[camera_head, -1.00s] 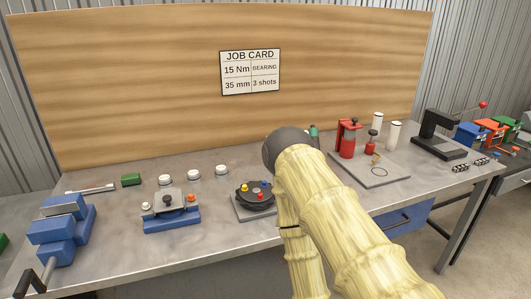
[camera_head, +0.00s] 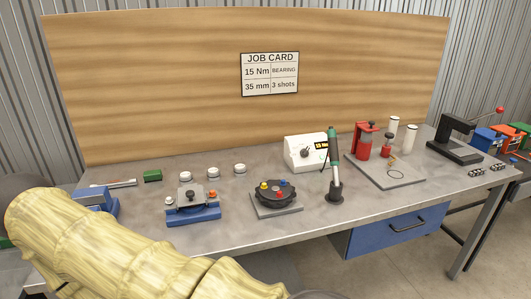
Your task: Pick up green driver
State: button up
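The green driver (camera_head: 334,147) stands upright on the workbench, right of the middle. My gripper is not visible in this view.
A black round fixture with coloured knobs (camera_head: 273,192) sits left of the driver. A blue-based fixture (camera_head: 192,205) lies further left. Red dispensers (camera_head: 365,140) and a grey plate (camera_head: 385,177) are to the right. Bare bench (camera_head: 320,232) shows in front of the driver.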

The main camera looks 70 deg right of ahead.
aim_at(334, 154)
jog(key=u, duration=0.35)
jog(key=k, duration=0.95)
jog(key=z, duration=0.9)
